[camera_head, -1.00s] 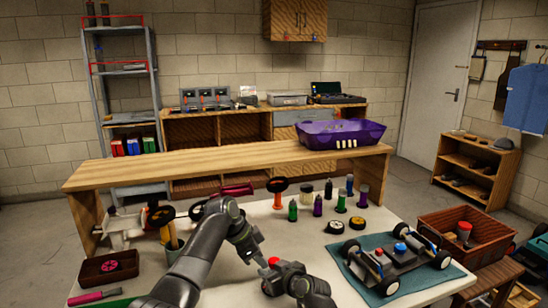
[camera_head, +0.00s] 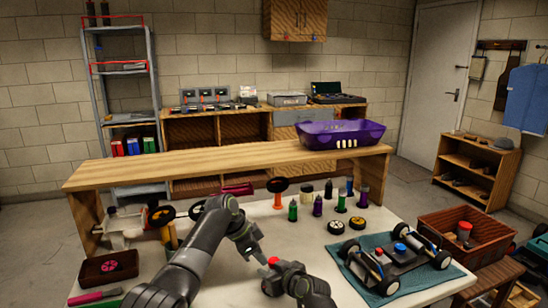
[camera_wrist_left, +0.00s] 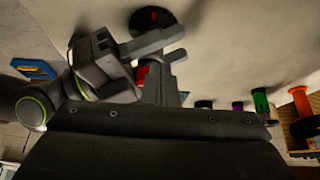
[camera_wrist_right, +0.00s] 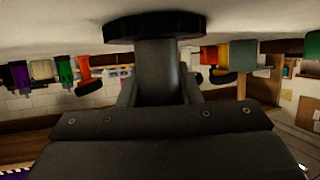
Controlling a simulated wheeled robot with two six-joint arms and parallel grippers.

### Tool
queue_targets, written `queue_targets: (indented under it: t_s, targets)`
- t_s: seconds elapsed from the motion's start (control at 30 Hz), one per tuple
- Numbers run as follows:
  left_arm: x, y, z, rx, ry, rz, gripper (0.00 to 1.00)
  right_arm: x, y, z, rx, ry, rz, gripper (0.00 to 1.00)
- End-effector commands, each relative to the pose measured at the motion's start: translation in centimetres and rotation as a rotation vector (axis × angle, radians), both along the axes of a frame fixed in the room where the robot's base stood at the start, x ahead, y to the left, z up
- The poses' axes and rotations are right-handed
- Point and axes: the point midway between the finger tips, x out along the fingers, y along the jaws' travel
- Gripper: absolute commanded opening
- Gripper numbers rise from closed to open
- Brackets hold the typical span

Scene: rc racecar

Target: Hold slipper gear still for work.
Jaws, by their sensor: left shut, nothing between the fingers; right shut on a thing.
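The slipper gear appears as a dark toothed disc (camera_wrist_right: 155,26) on a thick grey stem in the right wrist view. My right gripper (camera_wrist_right: 158,90) is shut on the stem, one finger on each side. The disc lies against the pale tabletop; its dark edge also shows in the left wrist view (camera_wrist_left: 152,18). In the head view my right gripper (camera_head: 280,279) is low at the table's front, largely hiding the gear, with a red part on top. My left gripper (camera_head: 260,257) is shut and empty, just behind and left of the right one; any contact is unclear.
The blue mat (camera_head: 349,267) with the car chassis (camera_head: 400,262) lies to the right. A dark parts tray (camera_head: 125,272) and a pink-handled tool (camera_head: 95,296) are at left.

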Motion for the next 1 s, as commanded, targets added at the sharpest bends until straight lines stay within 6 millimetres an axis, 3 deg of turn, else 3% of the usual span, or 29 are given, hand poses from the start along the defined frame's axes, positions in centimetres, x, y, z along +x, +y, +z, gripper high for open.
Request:
queue_targets:
  t_s: [0.33,0.73,1.0]
  targets:
    - [0.0,0.6,0.6,-0.004,-0.004,-0.002,0.00,-0.1,0.2,-0.1,0.002,0.004,0.003,0.07]
    - [0.0,0.7,5.2,-0.001,-0.002,0.000,0.00,-0.1,0.0,-0.1,0.000,0.002,0.001,0.07]
    - [0.0,0.7,6.1,-0.001,0.001,0.000,0.00,0.0,0.0,-0.1,0.000,0.002,0.001,0.07]
